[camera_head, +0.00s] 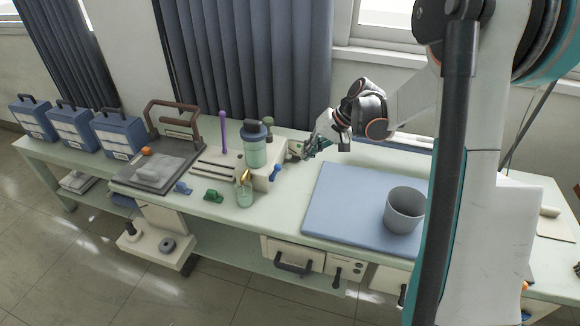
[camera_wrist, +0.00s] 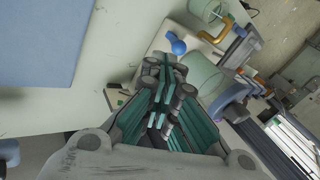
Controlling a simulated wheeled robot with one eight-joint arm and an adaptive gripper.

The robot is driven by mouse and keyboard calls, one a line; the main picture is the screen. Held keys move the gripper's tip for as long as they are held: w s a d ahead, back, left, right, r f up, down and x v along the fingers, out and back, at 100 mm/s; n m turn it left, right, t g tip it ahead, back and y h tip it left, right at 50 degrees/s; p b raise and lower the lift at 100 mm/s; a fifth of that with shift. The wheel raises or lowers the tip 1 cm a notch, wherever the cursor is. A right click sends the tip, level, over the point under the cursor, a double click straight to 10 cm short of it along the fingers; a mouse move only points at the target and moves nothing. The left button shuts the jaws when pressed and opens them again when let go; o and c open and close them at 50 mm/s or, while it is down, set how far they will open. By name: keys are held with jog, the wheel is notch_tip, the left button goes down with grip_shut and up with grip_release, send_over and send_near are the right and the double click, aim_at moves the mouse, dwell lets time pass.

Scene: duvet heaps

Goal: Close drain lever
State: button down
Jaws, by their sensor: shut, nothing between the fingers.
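A small blue lever (camera_head: 275,172) with a rounded end sits at the front right of the pale stand (camera_head: 263,180). It also shows in the wrist view (camera_wrist: 177,46), just beyond my fingertips and apart from them. I cannot tell for certain that it is the drain lever. A clear green bottle with a dark lid (camera_head: 256,146) stands on the stand, and a yellow bent spout (camera_head: 245,177) is over a small glass beaker (camera_head: 245,196). My gripper (camera_head: 300,151), also in the wrist view (camera_wrist: 165,72), is shut and empty, right of the bottle.
A blue mat (camera_head: 335,205) with a grey bucket (camera_head: 404,210) lies to the right. Bare bench top separates stand and mat.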

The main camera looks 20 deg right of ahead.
aim_at(276, 172)
jog(key=s+d+f+m+y+p, duration=0.1)
jog(key=d+f+m+p, duration=0.3)
jog(key=m, duration=1.4)
jog(key=b+x, duration=0.3)
jog(key=x, duration=0.5)
jog(key=shift+a+f, duration=0.1)
jog(key=shift+f, duration=0.2)
jog(key=a, duration=0.1)
jog(key=a+r, duration=0.1)
jog(key=w+a, duration=0.1)
jog(key=shift+a+r+b, duration=0.3)
jog(key=shift+r+b, duration=0.05)
jog(key=shift+b, duration=0.05)
jog(key=shift+w, duration=0.1)
